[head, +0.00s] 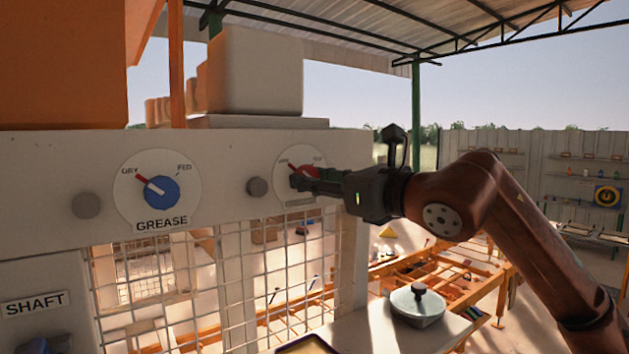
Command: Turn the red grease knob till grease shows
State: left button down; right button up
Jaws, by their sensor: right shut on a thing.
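A red knob (313,172) sits on a round white dial (290,157) on the right part of the pale panel. My right gripper (302,182) comes in from the right and is shut on this red knob, hiding much of it. The small words on this dial are too blurred or covered to read for sure. To the left, a dial marked GREASE (162,224) carries a blue knob (162,192). Its pointer aims up-left toward DRY, and FED is printed at the upper right. No grease is visible. My left gripper is out of view.
Two grey round studs (257,187) stick out of the panel. A wire mesh (275,285) hangs below it. A SHAFT label (35,304) is at lower left. A round lidded pot (417,304) stands on the ledge at lower right.

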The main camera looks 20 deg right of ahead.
jog(key=shift+a+m+t+h+b, duration=0.1)
jog(key=shift+m+t+h+b, duration=0.3)
jog(key=shift+m+b, duration=3.8)
jog(key=shift+m+t+h+b, duration=0.4)
jog(key=shift+m+b, duration=2.2)
jog(key=shift+m, duration=3.2)
jog(key=o, duration=1.1)
jog(key=shift+s+f, duration=0.1)
jog(key=v, duration=1.1)
jog(key=shift+s+d+f, duration=0.1)
jog(key=shift+s+d, duration=0.1)
jog(key=shift+s, duration=0.15)
